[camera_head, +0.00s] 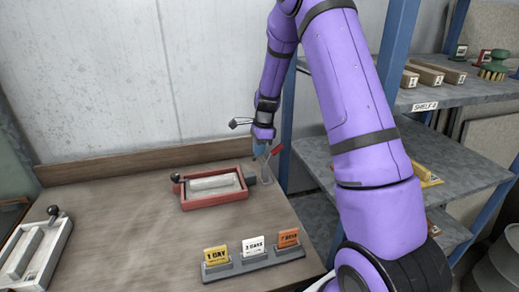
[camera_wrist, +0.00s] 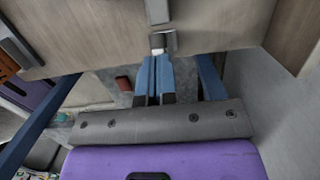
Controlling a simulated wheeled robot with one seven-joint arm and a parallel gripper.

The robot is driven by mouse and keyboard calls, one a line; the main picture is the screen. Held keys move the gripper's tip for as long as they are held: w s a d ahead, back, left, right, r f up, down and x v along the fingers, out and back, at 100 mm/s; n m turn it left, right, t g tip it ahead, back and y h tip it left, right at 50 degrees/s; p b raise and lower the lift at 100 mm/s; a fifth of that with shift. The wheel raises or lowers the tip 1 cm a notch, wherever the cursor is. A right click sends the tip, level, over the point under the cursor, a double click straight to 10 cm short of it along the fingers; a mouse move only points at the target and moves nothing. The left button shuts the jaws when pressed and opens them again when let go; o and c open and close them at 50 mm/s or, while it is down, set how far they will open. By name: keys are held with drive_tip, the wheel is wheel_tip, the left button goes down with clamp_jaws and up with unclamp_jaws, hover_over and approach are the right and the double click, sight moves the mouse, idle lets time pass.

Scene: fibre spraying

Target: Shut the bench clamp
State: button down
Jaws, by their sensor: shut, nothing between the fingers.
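The bench clamp seems to be the grey metal fitting with a red-tipped lever (camera_head: 277,150) at the right end of the bench, beside the red mould (camera_head: 187,205). The lever stands up at a slant. My gripper (camera_head: 259,152) is right next to the lever, pointing down, its blue fingers partly hiding the fitting. In the wrist view my gripper (camera_wrist: 153,68) has its fingers together and empty. A grey metal piece (camera_wrist: 164,40) at the bench edge lies right at the fingertips; I cannot tell if they touch.
The red mould holds a pale block. A white mould (camera_head: 55,250) lies at the left. A stand (camera_head: 253,263) with yellow, white and orange cards is at the front of the bench. A shelf rack (camera_head: 440,95) with blue posts stands at the right.

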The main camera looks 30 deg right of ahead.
drive_tip(key=shift+a, duration=0.2)
drive_tip(key=shift+w+a+f+g+h, duration=0.15)
drive_tip(key=shift+a+f+h, duration=0.1)
drive_tip(key=shift+a+h, duration=0.3)
drive_tip(key=shift+w+a+f+g+h, duration=0.2)
drive_tip(key=shift+a+h, duration=0.1)
drive_tip(key=shift+h, duration=0.45)
drive_tip(key=a+h, duration=0.1)
drive_tip(key=f+h, duration=0.1)
drive_tip(key=shift+w+a+f+g+h, duration=0.15)
drive_tip(key=shift+w+a+g+h, duration=0.05)
drive_tip(key=shift+a+g+h, duration=0.2)
drive_tip(key=f+h, duration=0.1)
drive_tip(key=a+h, duration=0.1)
drive_tip(key=f+g+h, duration=0.1)
drive_tip(key=h, duration=0.1)
drive_tip(key=shift+w+a+f, duration=0.25)
drive_tip(key=shift+a+f, duration=0.05)
drive_tip(key=shift+f, duration=0.05)
drive_tip(key=shift+a+f, duration=0.15)
drive_tip(key=shift+f, duration=0.25)
